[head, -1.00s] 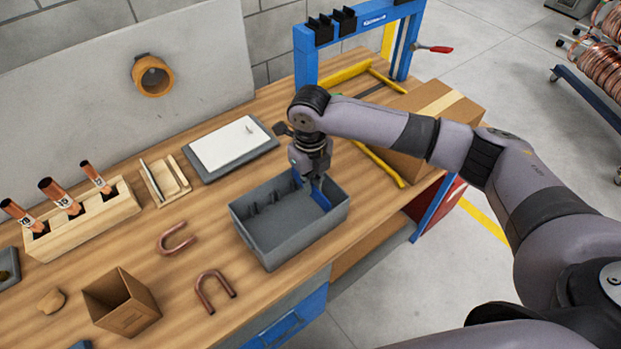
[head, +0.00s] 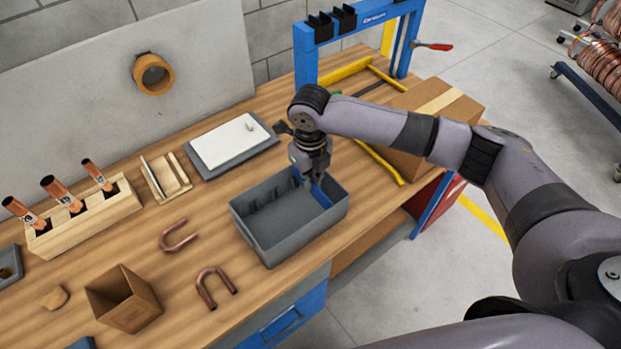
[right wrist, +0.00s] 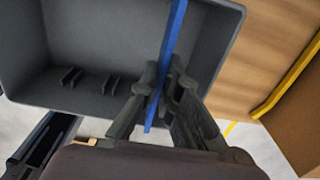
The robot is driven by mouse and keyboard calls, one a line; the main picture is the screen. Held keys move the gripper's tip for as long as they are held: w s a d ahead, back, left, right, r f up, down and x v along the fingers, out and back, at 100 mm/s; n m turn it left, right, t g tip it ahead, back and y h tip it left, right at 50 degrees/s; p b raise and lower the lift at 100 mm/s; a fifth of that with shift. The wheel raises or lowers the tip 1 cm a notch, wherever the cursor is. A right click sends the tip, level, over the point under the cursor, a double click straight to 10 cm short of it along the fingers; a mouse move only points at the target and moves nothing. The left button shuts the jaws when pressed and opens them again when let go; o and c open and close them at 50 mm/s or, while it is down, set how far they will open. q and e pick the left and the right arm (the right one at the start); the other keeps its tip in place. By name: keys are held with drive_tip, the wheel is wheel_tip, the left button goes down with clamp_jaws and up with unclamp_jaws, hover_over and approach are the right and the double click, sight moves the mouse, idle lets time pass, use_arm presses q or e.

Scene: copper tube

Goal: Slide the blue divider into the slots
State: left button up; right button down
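In the right wrist view the divider (right wrist: 174,40) is a thin blue strip passing between my fingers. My right gripper (head: 312,182) is just above the divider. Its fingertips (right wrist: 163,78) are parted narrowly on either side of the strip; contact is hard to make out. Slot ribs (right wrist: 90,80) show on one inner wall of the box. Those at the divider's ends are hidden. My left gripper is not in view.
A tablet-like white panel on a grey tray (head: 235,148) lies behind the box. Copper U-bends (head: 215,285) lie to its left and front. A cardboard carton (head: 437,108) and yellow bars (head: 380,162) are on the right. A blue frame (head: 361,20) stands behind.

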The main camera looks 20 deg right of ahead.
drive_tip(key=shift+p, duration=0.65)
idle(0.9)
drive_tip(key=shift+f+b, duration=1.5)
drive_tip(key=shift+f, duration=1.55)
drive_tip(key=c, duration=1.7)
unclamp_jaws()
drive_tip(key=shift+r, duration=0.15)
wheel_tip(320, 180, up, 12)
drive_tip(key=shift+f, duration=0.1)
drive_tip(key=shift+f, duration=0.1)
